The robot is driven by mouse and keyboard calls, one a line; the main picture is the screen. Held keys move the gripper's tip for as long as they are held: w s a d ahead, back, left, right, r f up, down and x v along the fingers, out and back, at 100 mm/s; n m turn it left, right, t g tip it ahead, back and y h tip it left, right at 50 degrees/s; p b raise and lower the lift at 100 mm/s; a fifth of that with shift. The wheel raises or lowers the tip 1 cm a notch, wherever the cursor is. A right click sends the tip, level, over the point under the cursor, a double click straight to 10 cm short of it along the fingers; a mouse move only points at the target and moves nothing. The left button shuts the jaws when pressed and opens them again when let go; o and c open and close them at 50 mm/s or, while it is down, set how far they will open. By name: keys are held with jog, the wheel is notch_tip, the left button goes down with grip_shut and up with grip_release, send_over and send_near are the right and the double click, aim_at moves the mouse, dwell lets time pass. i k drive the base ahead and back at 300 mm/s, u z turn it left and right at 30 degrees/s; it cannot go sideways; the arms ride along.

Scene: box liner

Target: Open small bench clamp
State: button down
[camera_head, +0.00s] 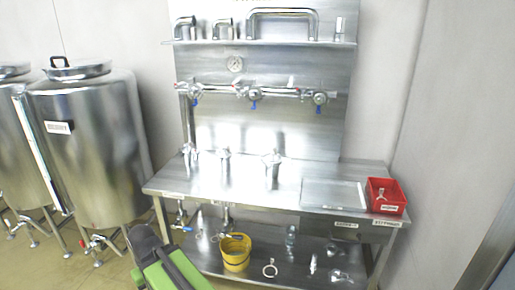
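The small bench clamp cannot be picked out with certainty at this size. A small ring-shaped metal piece (270,268), which looks like a clamp, is on the lower shelf to the right of a yellow bucket. Another small metal piece with a wing-like shape (382,195) shows at the red bin on the bench top. Whether either is open or shut is too small to tell. Green and dark parts at the bottom left of centre look like my own arm. My gripper's fingers do not show.
A steel bench (245,183) carries a flat tray (333,194) and a red bin (386,196). The yellow bucket (236,252) and small fittings are on its lower shelf (315,258). Valves (254,94) line the back panel. Steel tanks (88,145) stand left.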

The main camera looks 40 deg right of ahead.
aim_at(182, 153)
jog(key=z, duration=0.45)
jog(key=i, duration=1.25)
jog(key=u, duration=0.6)
jog(key=i, duration=0.7)
jog(key=u, duration=0.4)
